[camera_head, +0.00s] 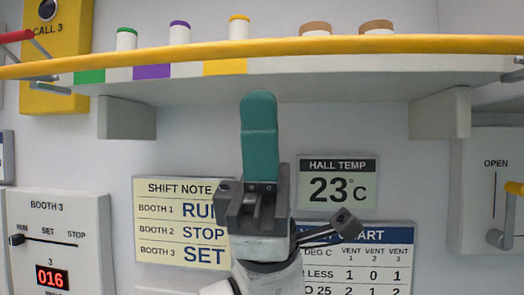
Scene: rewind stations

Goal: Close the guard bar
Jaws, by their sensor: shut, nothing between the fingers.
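The yellow guard bar (350,47) runs across the whole picture, along the front of the white shelf (350,66). Grey metal fittings (42,79) show near the bar at the left and at the far right. My gripper (259,98) points up in the middle of the view, its teal fingers together with nothing between them. In the picture its tips are just below the shelf's front edge and under the bar, with no visible contact. I cannot tell the depth between the tips and the bar.
Several spools stand on the shelf, including a purple-topped one (179,33) and a brown-topped one (376,27). Shelf brackets (127,118) hang below. A BOOTH 3 box (80,215) is at left, a lever box (470,165) at right. Signs hang behind my arm.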

